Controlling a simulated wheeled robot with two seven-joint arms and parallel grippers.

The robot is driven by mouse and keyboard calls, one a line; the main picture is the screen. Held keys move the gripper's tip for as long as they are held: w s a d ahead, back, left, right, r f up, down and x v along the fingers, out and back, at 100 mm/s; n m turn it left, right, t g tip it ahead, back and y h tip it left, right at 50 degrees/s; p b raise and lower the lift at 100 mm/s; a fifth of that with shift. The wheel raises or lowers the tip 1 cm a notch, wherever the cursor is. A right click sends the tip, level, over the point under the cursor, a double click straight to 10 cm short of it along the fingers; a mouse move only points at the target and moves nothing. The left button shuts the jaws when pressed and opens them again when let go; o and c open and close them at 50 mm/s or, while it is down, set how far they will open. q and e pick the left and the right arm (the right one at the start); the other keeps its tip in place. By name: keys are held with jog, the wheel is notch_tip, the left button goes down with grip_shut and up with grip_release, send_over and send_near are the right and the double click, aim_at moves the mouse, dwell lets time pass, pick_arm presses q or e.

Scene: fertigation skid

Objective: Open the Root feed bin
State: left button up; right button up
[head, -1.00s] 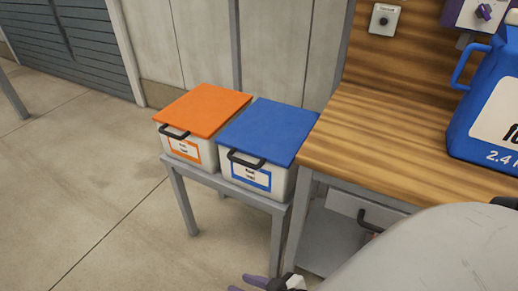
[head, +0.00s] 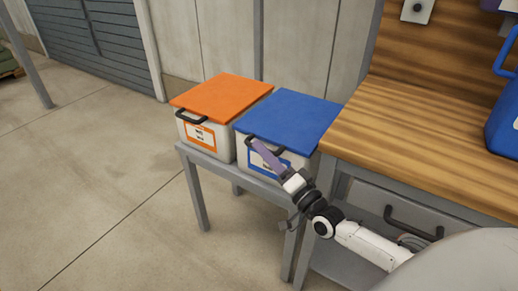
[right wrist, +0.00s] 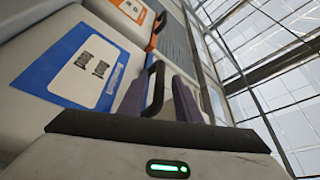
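A white bin with a blue lid (head: 292,120) stands on a grey stand, its lid lying flat and closed. Its front has a black handle (head: 263,146) and a blue-framed label, too blurred to read surely; the label (right wrist: 84,68) also shows in the right wrist view. My right gripper (head: 256,145) is at this handle, partly covering the label. In the right wrist view, the black handle (right wrist: 157,85) lies between the two purple fingers, which look open with a narrow gap around it. My left gripper is not in view.
A similar bin with an orange lid (head: 222,97) stands close on the left, also closed. A wooden bench (head: 425,135) with a drawer handle (head: 413,224) below is on the right, with a blue jug (head: 503,125). The floor at left is clear.

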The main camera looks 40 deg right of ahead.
jog(key=shift+x, duration=1.25)
grip_shut()
jog(key=shift+a, duration=0.1)
